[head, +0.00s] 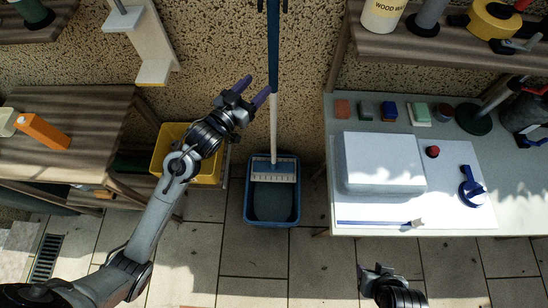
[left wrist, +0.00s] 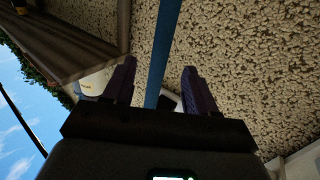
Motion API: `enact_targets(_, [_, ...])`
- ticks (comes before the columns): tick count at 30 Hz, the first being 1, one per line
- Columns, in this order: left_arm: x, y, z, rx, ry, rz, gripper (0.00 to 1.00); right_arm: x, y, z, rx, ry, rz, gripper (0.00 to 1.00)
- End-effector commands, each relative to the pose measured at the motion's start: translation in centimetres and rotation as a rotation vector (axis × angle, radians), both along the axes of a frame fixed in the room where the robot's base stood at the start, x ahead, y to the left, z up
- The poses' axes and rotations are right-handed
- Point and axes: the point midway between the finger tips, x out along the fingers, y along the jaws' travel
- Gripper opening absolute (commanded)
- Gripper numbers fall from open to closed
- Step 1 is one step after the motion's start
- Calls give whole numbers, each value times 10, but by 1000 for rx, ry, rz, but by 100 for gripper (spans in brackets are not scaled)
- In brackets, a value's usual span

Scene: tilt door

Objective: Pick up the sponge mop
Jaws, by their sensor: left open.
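The sponge mop (head: 273,130) stands upright, with a blue upper pole, a white lower pole and a pale, wide head low down in the blue bucket (head: 246,205). My left gripper (head: 252,87) is open beside the pole, its purple fingertips close to it from the left. In the left wrist view, the blue mop pole (left wrist: 166,40) runs up between the two spread fingers of the gripper (left wrist: 159,70). I cannot tell whether the pole lies between the fingers or just beyond them. My right gripper (head: 380,270) is at the bottom, away from the mop; its fingers are unclear.
A yellow crate (head: 160,165) stands left of the bucket, partly behind my left arm. On the right is a white table (head: 350,222) with a white box (head: 384,160) and several small items. A wooden shelf (head: 330,70) overhangs it. Tiled floor in front is clear.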

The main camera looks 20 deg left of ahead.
Motion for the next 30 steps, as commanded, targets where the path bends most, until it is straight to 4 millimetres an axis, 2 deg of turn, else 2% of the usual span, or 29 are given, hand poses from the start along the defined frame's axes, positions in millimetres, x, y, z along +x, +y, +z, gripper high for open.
enact_targets(6, [29,-8,0,-2,-2,0,57,0,1,-5,2,2,-2,43])
enact_targets(14, [42,-12,-1,-1,0,0,57,0,1,-7,3,1,-2,43])
enact_targets(24, [81,-20,0,-1,0,0,57,0,-1,-14,-4,1,2,43])
enact_targets(30, [88,-22,0,0,1,0,57,0,-2,-15,-7,1,4,43])
